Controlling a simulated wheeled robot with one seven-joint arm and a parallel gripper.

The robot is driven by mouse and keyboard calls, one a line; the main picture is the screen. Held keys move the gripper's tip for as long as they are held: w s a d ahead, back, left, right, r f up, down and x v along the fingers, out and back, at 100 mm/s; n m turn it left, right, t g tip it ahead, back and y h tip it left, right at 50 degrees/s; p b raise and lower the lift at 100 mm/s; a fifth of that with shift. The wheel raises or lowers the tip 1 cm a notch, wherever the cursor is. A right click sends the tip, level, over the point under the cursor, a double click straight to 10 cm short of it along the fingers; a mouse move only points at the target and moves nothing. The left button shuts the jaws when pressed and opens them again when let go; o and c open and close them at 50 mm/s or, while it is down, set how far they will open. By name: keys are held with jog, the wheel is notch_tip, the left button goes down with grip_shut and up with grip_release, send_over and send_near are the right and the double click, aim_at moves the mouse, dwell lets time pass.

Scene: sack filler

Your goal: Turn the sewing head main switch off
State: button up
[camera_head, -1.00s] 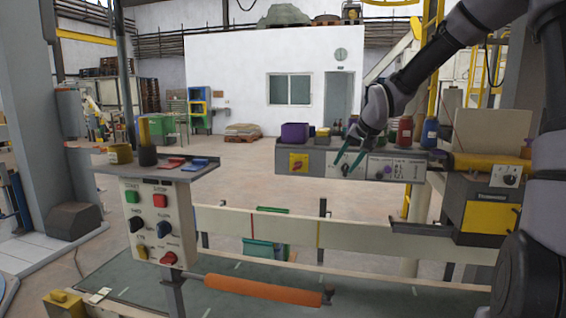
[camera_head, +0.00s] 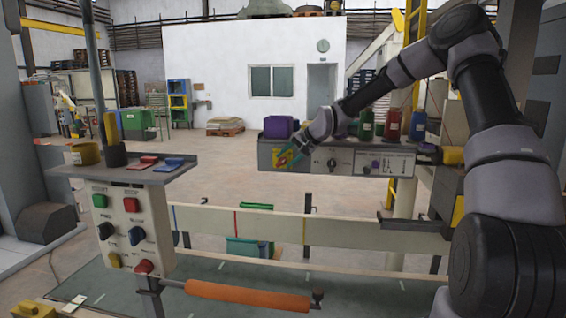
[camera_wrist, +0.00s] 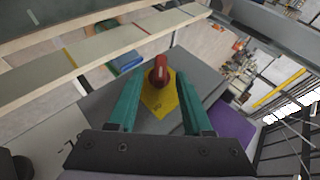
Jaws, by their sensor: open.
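The sewing head (camera_head: 347,161) is a long grey box with a pale control panel at the centre of the head view. At its left end is a yellow plate with a red rotary switch, the main switch (camera_wrist: 158,74); the plate (camera_head: 279,158) shows in the head view, partly covered by my fingers. My gripper (camera_head: 291,156) is at that plate. In the wrist view my gripper (camera_wrist: 160,90) has its two teal fingers apart, one on each side of the red knob. I cannot tell whether they touch it. The knob's pointing direction is unclear.
A purple bin (camera_head: 279,127) and several bottles (camera_head: 391,124) stand on top of the sewing head. A control post (camera_head: 131,228) with buttons and knobs is at the left. A pale rail (camera_head: 330,226) and an orange roller (camera_head: 247,296) run below.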

jog(key=shift+x, duration=1.2)
grip_shut()
